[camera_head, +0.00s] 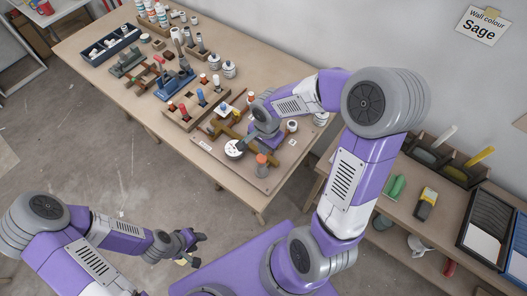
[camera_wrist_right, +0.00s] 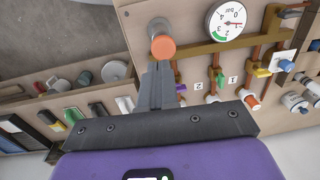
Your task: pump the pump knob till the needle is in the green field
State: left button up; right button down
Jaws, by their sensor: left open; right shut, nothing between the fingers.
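The pump knob (camera_head: 262,159) is an orange cap on a grey cylinder, on the front part of the board; it also shows in the wrist view (camera_wrist_right: 162,47). The round white gauge (camera_head: 233,149) is beside it. In the wrist view, the gauge (camera_wrist_right: 227,20) has a green field at its lower left, and its dark needle points right, outside the green. My right gripper (camera_head: 241,146) is shut and empty. Its fingertips (camera_wrist_right: 160,68) appear close to the knob; contact cannot be told. My left gripper (camera_head: 198,238) is open and empty, low at the left, away from the table.
The board (camera_head: 204,146) carries pipes and coloured valve handles (camera_wrist_right: 262,72). Red and blue cylinders in a wooden holder (camera_head: 193,107) stand further left on the table. A side bench (camera_head: 408,222) with a green and a yellow-black item is at the right. Open floor lies in front.

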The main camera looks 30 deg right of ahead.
aim_at(261, 158)
notch_tip(261, 158, up, 7)
jog(key=shift+f+p, duration=0.15)
jog(key=shift+p, duration=0.2)
dwell(0.6)
jog(key=r+b, duration=0.1)
jog(key=b, duration=0.1)
jog(key=a+b, duration=0.1)
jog(key=b, duration=0.1)
jog(key=r+b, duration=0.1)
jog(key=b, duration=0.2)
jog(key=shift+w+a+r+h, duration=0.2)
jog(key=shift+a+r+h, duration=0.1)
jog(key=shift+r+h, duration=0.1)
jog(key=shift+f, duration=0.1)
jog(key=f+b, duration=0.1)
jog(key=f, duration=0.3)
jog(key=f+b, duration=0.1)
jog(key=f, duration=0.4)
jog(key=f+b, duration=0.1)
jog(key=f, duration=0.4)
jog(key=shift+w+d, duration=0.2)
jog(key=shift+d, duration=0.15)
